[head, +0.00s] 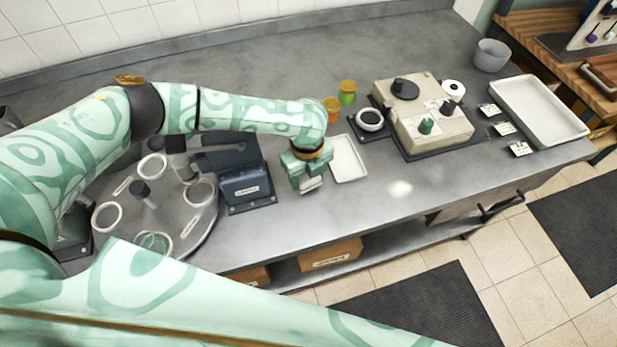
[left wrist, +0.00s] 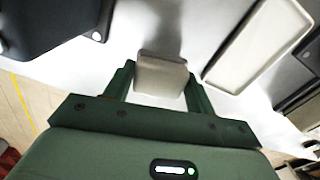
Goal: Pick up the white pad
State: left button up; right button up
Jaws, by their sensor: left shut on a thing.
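My left gripper (head: 308,178) is above the front part of the steel counter, between the dark blue device and a small white tray. It is shut on the white pad (head: 311,185), a small off-white block. In the left wrist view the pad (left wrist: 161,76) sits between the two green fingers of the left gripper (left wrist: 160,88), one on each side. The frames do not clearly show whether the pad touches the counter. My right gripper is not in view.
The small white tray (head: 348,159) lies just right of the gripper. The dark blue device (head: 246,186) and a round grey turntable (head: 172,222) stand to the left. A beige machine (head: 424,115) and a large white tray (head: 540,108) are at right. The counter's front edge is close.

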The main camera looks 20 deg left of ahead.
pick_arm(q)
jog(key=s+a+r+p, duration=0.3)
jog(key=s+r, duration=0.6)
jog(key=s, duration=0.3)
jog(key=shift+s+a+p, duration=0.3)
jog(key=shift+s+p, duration=0.1)
jog(key=shift+o, duration=0.4)
